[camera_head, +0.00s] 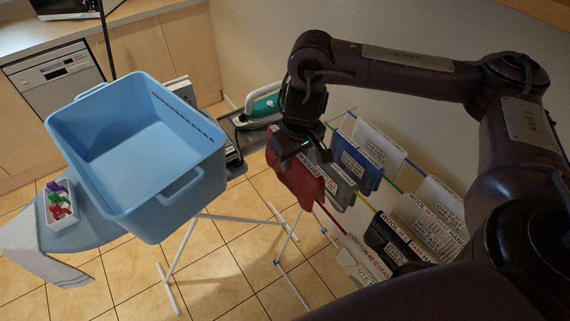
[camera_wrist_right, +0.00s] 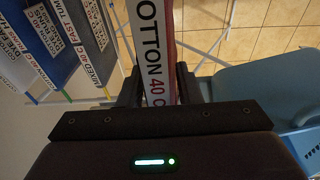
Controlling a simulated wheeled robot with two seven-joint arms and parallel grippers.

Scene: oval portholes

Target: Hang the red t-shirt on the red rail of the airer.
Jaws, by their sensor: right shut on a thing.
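The red t-shirt (camera_head: 293,181) hangs below my right gripper (camera_head: 303,152) at the left end of the airer. In the right wrist view my right gripper (camera_wrist_right: 158,88) is shut on the t-shirt (camera_wrist_right: 169,50), whose white label reads "COTTON 40". The red rail (camera_head: 330,218) shows at the t-shirt's lower right edge and runs toward a white labelled item. Whether the cloth lies over the rail or only in front of it, I cannot tell. The airer (camera_head: 290,243) has white legs and coloured rails. My left gripper is not in view.
A grey item (camera_head: 341,186), a blue item (camera_head: 357,162), a white item (camera_head: 380,145) and a black item (camera_head: 391,240) hang close by on the airer. A blue basket (camera_head: 140,205) stands at the left, with a peg box (camera_head: 60,205) beside it. An iron (camera_head: 262,105) sits behind.

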